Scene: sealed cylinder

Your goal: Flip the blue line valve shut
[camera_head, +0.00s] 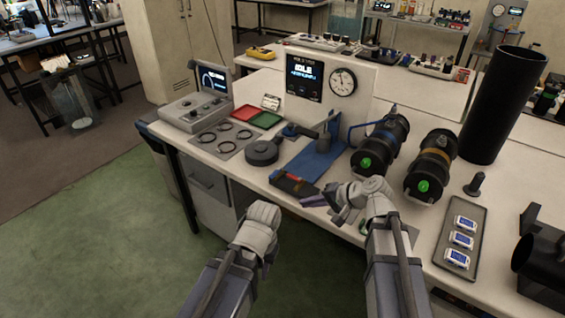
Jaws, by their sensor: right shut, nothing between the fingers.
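A blue line (362,126) curves from near the blue stand to the black cylinder with a green end knob (383,146). I cannot tell how the valve is set. My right gripper (318,201) is shut and empty over the bench's front edge, in front of the blue stand and apart from the valve. My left gripper (262,214) is in front of the bench edge; its fingers are hidden.
A blue-based stand (318,160) and a round dark disc (262,152) stand mid-bench. A second cylinder (431,168), a tall black tube (502,105) and a tray (464,226) with small devices are on the right. A gauge panel (328,83) stands behind.

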